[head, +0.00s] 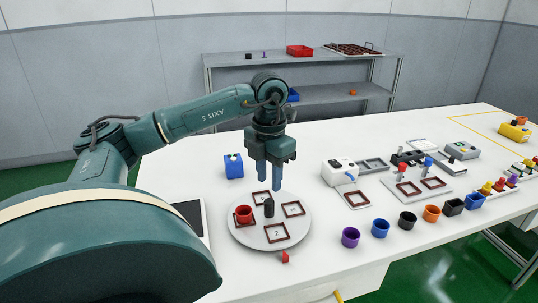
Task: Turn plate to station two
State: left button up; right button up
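The round white plate (249,237) lies flat on the white table. It carries several brown-framed squares around a black upright knob (269,208). A red pot (244,214) stands in the left square. The front square (277,232) bears a mark that looks like a 2. A small red marker (285,257) sits on the table just off the plate's front edge. My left gripper (269,187) points down above the back half of the plate, over the knob. Its fingers are apart with nothing between them. My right gripper is out of view.
A blue box (234,166) stands behind the plate at the left. A white device (341,172) stands to the right. A row of coloured pots, starting with a purple one (350,237), runs along the front right. A dark panel (190,217) lies left of the plate.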

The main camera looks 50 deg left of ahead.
aim_at(269, 201)
pick_arm(q)
notch_tip(269, 201, up, 5)
dwell(0.7)
